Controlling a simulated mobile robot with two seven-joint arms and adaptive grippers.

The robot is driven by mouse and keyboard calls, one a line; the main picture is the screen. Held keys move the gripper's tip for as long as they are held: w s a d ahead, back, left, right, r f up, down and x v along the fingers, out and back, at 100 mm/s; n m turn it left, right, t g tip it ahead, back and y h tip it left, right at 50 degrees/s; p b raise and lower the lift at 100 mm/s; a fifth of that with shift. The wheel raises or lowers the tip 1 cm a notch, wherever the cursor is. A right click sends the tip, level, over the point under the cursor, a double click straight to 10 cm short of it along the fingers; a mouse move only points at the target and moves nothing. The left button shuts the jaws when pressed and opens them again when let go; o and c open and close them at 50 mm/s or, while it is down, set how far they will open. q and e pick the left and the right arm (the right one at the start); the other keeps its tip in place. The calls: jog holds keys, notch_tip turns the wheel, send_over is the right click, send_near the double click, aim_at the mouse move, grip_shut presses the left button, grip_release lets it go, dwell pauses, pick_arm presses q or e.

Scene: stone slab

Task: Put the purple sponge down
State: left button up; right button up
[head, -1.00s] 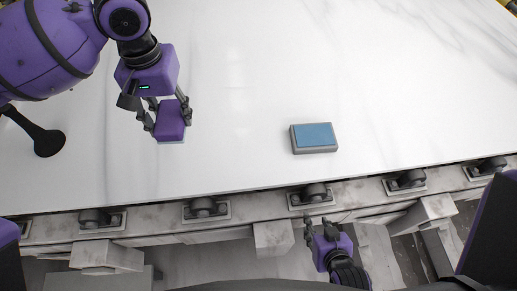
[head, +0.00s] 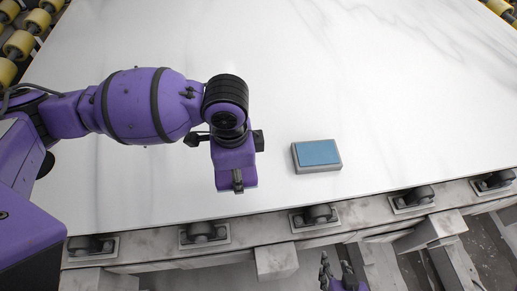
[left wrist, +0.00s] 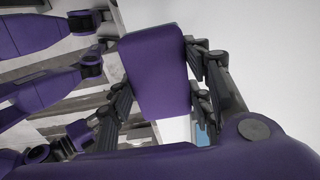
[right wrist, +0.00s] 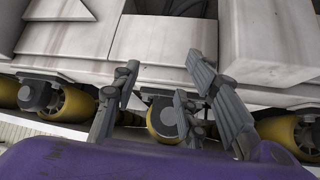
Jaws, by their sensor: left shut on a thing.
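The purple sponge (left wrist: 160,60) shows in the left wrist view as a rounded block between the fingers of my left gripper (left wrist: 158,85), which is shut on it. In the head view my left gripper (head: 237,184) points down over the front part of the white slab (head: 330,85), left of a blue-topped grey block. There the sponge is mostly or wholly hidden by the gripper; its height above the slab is unclear. My right gripper (head: 336,268) hangs beyond the slab's front edge. In the right wrist view it (right wrist: 165,85) is open and empty, its fingers apart.
The grey block with a blue top (head: 318,153) lies on the slab close to the right of my left gripper. Rollers (head: 203,232) line the stone ledge along the front edge. Yellow rollers (head: 20,44) stand at the far left. The slab's middle and back are clear.

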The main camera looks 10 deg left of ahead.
pick_arm(q)
jog(key=w+a+f, duration=0.1)
jog(key=w+f, duration=0.3)
jog(key=w+a+f+b, duration=0.1)
jog(key=w+f, duration=0.1)
jog(key=shift+a+f, duration=0.3)
jog(key=shift+f, duration=1.6)
jog(key=shift+f, duration=0.15)
jog(key=o, duration=1)
notch_tip(320, 180, up, 12)
jog(key=shift+r+p, duration=0.2)
jog(key=shift+p, duration=0.25)
jog(key=shift+d, duration=0.1)
